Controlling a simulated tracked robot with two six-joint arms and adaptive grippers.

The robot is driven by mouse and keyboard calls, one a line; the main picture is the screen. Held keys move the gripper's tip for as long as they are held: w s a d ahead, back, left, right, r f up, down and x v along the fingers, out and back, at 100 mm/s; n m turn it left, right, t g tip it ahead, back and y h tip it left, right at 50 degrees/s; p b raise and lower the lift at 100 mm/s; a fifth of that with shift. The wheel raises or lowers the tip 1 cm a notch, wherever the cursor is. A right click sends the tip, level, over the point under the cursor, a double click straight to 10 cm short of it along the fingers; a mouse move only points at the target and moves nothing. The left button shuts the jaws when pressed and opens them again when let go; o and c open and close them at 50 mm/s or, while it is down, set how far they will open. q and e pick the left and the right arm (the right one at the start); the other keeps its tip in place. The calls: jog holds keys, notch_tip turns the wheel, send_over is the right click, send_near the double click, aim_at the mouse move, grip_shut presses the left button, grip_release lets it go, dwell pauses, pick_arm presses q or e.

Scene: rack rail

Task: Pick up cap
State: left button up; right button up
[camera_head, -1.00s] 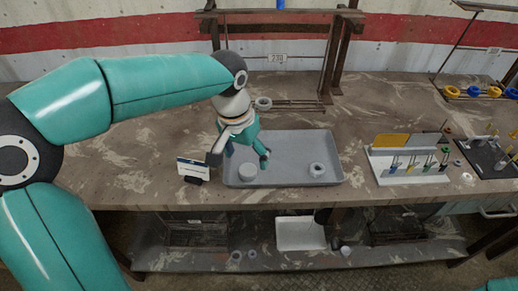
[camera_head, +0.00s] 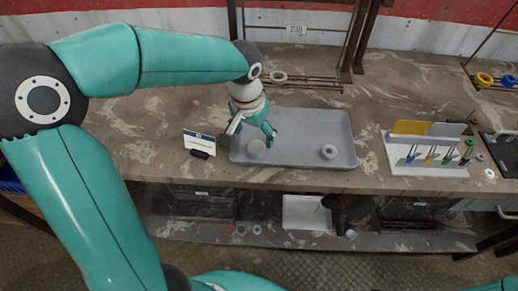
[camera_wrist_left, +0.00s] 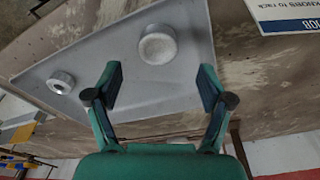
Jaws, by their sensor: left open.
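A round pale grey cap (camera_head: 256,148) lies flat near the left end of a grey tray (camera_head: 340,125) on the bench. In the left wrist view the cap (camera_wrist_left: 158,47) is a thick plain disc beyond my fingertips. My left gripper (camera_head: 251,134) is open and empty above the tray, close to the cap. Its fingers (camera_wrist_left: 160,80) stand wide apart, with bare tray between them and the cap beyond, not between the pads. A smaller grey ring-like piece (camera_head: 328,152) with a dark centre lies at the tray's right side. My right gripper is not in view.
A small sign (camera_head: 198,140) on a dark stand is just left of the tray. A white holder (camera_head: 425,160) with several coloured-handled tools is to the right. A metal rack (camera_head: 300,80) stands behind. The bench between tray and holder is clear.

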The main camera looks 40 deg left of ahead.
aim_at(256, 147)
pick_arm(q)
jog(key=shift+w+d+f, duration=0.1)
jog(key=shift+w+f, duration=0.05)
jog(key=shift+f, duration=1.2)
jog(key=shift+w+f, duration=0.15)
jog(key=shift+f, duration=1.2)
jog(key=shift+c, duration=0.4)
jog(key=c, duration=1.1)
